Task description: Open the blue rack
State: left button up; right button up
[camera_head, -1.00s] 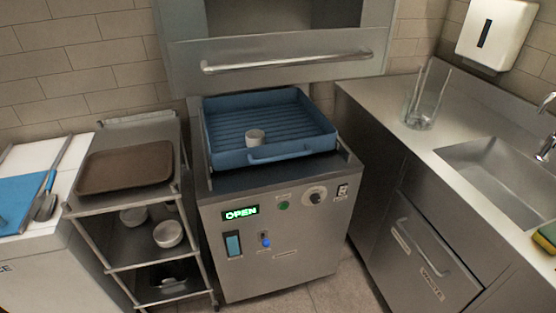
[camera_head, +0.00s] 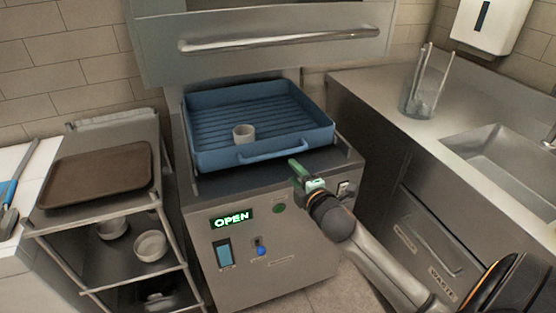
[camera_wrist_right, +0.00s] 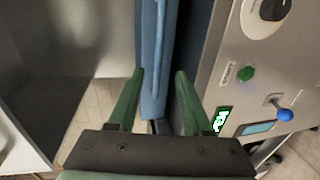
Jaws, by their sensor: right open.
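The blue rack (camera_head: 205,158) is a ribbed tray with a bar handle (camera_head: 272,151) on its front wall. It sits on top of the steel machine (camera_head: 290,262), under the raised hood. A small white cup (camera_head: 244,133) stands in it. My right gripper (camera_head: 297,170), with green fingers, is just in front of and right of the handle, over the machine's front edge. In the right wrist view the open fingers (camera_wrist_right: 158,92) have a blue part of the rack (camera_wrist_right: 153,60) lined up between them; contact is not clear. My left gripper is not in view.
The steel hood with a long bar handle (camera_head: 285,38) is above the rack. A cart with a brown tray (camera_head: 98,176) and bowls stands left. A counter with a glass container (camera_head: 422,92) and sink (camera_head: 500,155) is right. The machine's display (camera_head: 232,219) reads OPEN.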

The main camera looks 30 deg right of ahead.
aim_at(280, 155)
jog(key=b+x, duration=0.1)
jog(key=x, duration=1.1)
jog(key=shift+w+d+r, duration=0.1)
jog(key=shift+w, duration=0.15)
jog(key=shift+c, duration=0.3)
grip_shut()
dwell(0.8)
